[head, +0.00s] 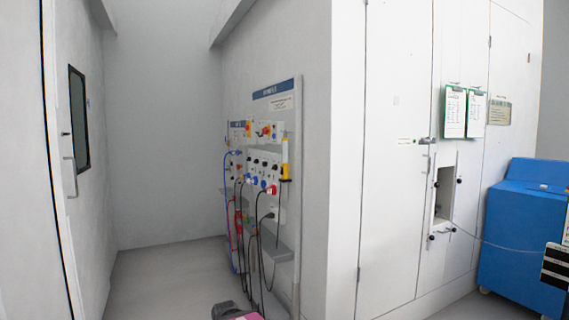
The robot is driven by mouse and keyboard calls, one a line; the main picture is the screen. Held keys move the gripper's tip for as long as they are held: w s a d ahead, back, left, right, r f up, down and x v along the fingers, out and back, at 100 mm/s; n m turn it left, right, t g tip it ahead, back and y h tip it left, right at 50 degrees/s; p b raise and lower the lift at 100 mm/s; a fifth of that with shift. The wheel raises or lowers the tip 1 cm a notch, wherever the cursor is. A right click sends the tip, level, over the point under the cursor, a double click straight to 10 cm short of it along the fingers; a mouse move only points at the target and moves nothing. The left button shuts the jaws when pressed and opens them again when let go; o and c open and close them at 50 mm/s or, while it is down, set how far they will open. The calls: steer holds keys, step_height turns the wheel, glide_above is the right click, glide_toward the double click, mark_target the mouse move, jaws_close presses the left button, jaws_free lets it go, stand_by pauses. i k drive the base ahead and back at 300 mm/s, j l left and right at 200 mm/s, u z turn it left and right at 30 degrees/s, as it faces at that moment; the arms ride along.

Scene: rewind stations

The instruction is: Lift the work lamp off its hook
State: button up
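A slim upright stick with a white middle and yellow ends, which looks like the work lamp (285,154), hangs at the right side of the grey wall panel (283,220) in the head view. Its lower end sits at a dark and yellow part that may be its hook; the hook itself is too small to make out. Nothing is seen touching the lamp.
The panel carries sockets, switches and hanging blue, red and black cables (240,230), with a small grey shelf (278,252) below the lamp. White cabinets (385,180) jut out at right; a blue machine (522,240) stands beyond. Floor (165,275) left of the panel is clear.

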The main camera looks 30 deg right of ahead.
mark_target(284, 165)
steer(key=i+j, duration=0.1)
steer(key=i, duration=0.55)
steer(key=i+z, duration=0.15)
steer(key=z, duration=0.25)
steer(key=i+j+z, duration=0.1)
steer(key=z, duration=0.25)
steer(key=i+j+z, duration=0.1)
steer(key=z, duration=0.3)
steer(key=i, duration=0.05)
